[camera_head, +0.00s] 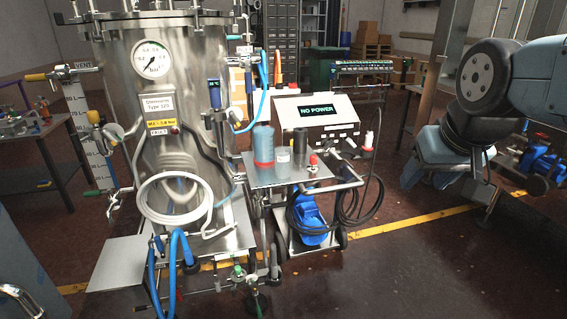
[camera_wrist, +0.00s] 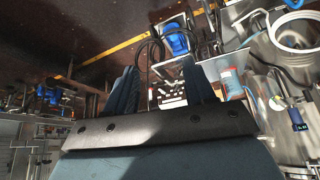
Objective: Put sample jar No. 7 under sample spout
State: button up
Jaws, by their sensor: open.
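A small clear jar with a whitish label (camera_head: 283,156) stands upright on the metal shelf (camera_head: 262,179) of the cart beside the steel tank; its number is too small to read. A blue bottle with a red lower part (camera_head: 264,147) stands just left of it, and this bottle also shows in the wrist view (camera_wrist: 232,83). I cannot clearly pick out the sample spout among the tank's pipes and valves. My gripper (camera_wrist: 160,82) is open, its two dark fingers apart with nothing held between them. It is away from the jar, on the arm at the right of the head view.
The steel tank (camera_head: 130,75) carries a gauge, hoses and valves. A "NO POWER" box (camera_head: 313,115) stands behind the shelf. The floor at front right is clear.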

jog(key=o, duration=0.7)
jog(key=w, duration=0.4)
jog(key=w+a+f+t, duration=0.1)
jog(key=w, duration=0.3)
jog(key=w+a+f+n+t, duration=0.1)
jog(key=w, duration=0.3)
jog(key=shift+w+a, duration=0.2)
jog(key=shift+a, duration=0.05)
jog(key=n+t+y, duration=0.4)
jog(key=t+y, duration=0.4)
jog(key=t, duration=0.1)
send_near(282, 149)
jog(key=x, duration=0.6)
jog(key=f+x, duration=0.1)
jog(key=x, duration=0.3)
